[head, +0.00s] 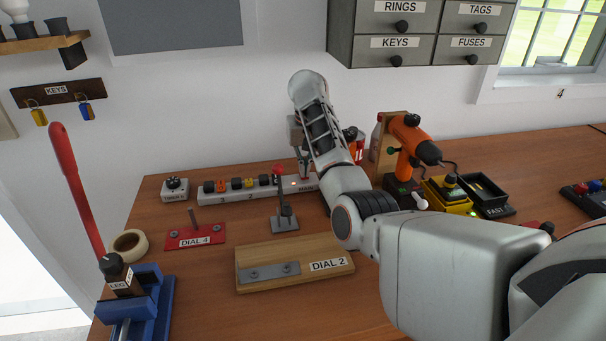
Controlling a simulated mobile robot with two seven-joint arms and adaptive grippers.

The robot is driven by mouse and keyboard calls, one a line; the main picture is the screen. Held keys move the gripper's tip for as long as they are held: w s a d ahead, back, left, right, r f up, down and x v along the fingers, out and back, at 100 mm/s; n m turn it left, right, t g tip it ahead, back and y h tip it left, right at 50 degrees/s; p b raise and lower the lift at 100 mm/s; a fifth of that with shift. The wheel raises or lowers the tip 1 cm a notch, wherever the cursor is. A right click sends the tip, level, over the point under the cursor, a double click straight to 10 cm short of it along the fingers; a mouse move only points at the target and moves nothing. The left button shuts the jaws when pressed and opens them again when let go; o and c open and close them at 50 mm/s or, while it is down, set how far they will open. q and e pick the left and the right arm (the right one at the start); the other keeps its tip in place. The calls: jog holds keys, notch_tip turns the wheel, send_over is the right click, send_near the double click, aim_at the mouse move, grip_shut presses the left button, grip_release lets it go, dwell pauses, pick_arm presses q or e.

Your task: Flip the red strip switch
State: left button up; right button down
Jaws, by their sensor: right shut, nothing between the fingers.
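A white power strip (212,197) with several dark and orange plugs or sockets lies near the back of the wooden bench, by the wall. Numbered labels run along its front. A small red light shows near its right end. The red strip switch (304,178) is at that right end, mostly hidden by my right gripper (303,168). My right gripper points down right above the switch, shut and empty. I cannot tell whether it touches the switch. My right arm hides the far right end of the strip. My left gripper is out of view.
In front of the strip stand a grey lever on a base (285,223), a red DIAL 4 plate (196,236) and a wooden DIAL 2 board (340,273). A blue vise (150,303) is at left. An orange drill (408,140) and yellow charger (447,198) stand right of my arm.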

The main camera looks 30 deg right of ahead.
jog(key=shift+f, duration=0.25)
jog(key=shift+r, duration=3.55)
